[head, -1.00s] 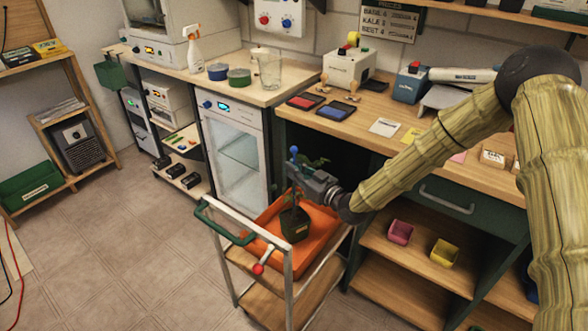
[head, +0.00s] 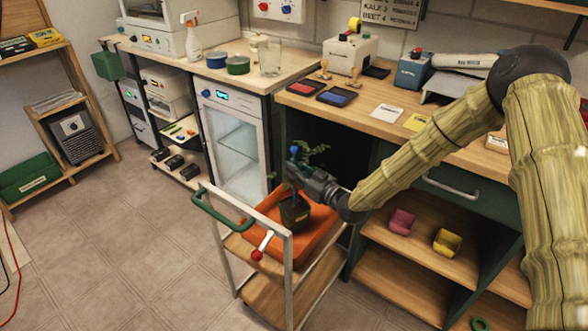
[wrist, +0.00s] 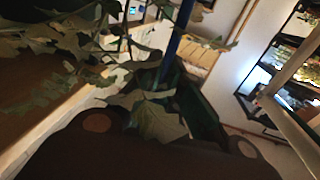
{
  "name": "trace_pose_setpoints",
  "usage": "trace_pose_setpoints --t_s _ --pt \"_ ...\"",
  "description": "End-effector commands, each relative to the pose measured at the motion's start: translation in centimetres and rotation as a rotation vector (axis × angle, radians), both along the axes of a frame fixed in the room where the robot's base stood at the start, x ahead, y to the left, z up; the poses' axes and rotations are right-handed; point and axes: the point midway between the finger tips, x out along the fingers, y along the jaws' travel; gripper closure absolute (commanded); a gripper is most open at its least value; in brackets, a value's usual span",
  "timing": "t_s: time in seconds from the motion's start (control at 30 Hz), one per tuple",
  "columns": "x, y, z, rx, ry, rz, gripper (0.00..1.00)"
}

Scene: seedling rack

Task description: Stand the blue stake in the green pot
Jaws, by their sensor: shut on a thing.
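The blue stake shows its round blue top (head: 294,151) just above my gripper (head: 297,170) in the head view. My gripper is shut on the stake and holds it about upright over the green pot. The dark green pot (head: 294,214) holds a leafy plant (head: 314,150) and stands in the orange tray. In the wrist view the stake (wrist: 179,28) runs up among blurred leaves (wrist: 157,118). The stake's lower end is hidden behind the gripper and leaves, so I cannot tell whether it is in the soil.
The orange tray (head: 316,234) sits on a trolley with a green handle (head: 216,213) and a red-knobbed lever (head: 257,254). The bench (head: 350,124) and its shelves stand close behind and to the right. Floor (head: 130,235) is clear at left.

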Motion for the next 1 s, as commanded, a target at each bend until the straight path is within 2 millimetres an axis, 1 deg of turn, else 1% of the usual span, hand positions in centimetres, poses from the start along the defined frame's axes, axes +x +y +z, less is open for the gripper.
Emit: trace_pose_setpoints --t_s 0.17,0.2,0.33,0.73,0.87,1.0 --pt "0.0 0.0 0.0 0.0 0.0 0.0 1.0" --pt "0.0 0.0 0.0 0.0 0.0 0.0 0.92" --pt "0.0 0.0 0.0 0.0 0.0 0.0 0.69" --pt "-0.3 -0.3 0.0 0.0 0.0 0.0 0.69" --pt "-1.2 -1.3 0.0 -0.001 -0.001 0.0 0.69" --pt "-2.9 -3.0 -0.1 0.0 0.001 -0.001 0.69"
